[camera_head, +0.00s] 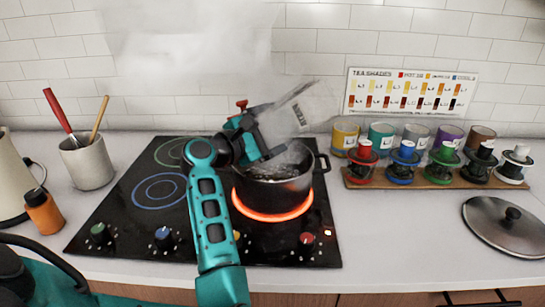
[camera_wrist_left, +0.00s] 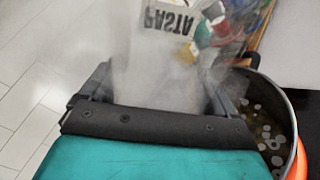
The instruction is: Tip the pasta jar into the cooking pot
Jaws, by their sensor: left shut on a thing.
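The cooking pot (camera_head: 268,196) is dark and stands on a glowing red burner at the right of the cooktop. In the left wrist view the pot (camera_wrist_left: 287,107) shows at the right, with bubbly liquid inside. My left gripper (camera_head: 252,138) is above the pot's back left side. It is shut on the pasta jar (camera_head: 300,112), a pale see-through container with a dark printed patch. The jar is strongly tilted above the pot. In the left wrist view the jar (camera_wrist_left: 160,65) sits between the fingers and its PASTA label reads upside down. Steam blurs its ends. My right gripper is out of view.
Left of the black cooktop (camera_head: 150,215) stand a utensil crock (camera_head: 88,163) and an orange bottle (camera_head: 44,213). At the right are a wooden rack (camera_head: 430,181) with several coloured jars and a pot lid (camera_head: 505,228).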

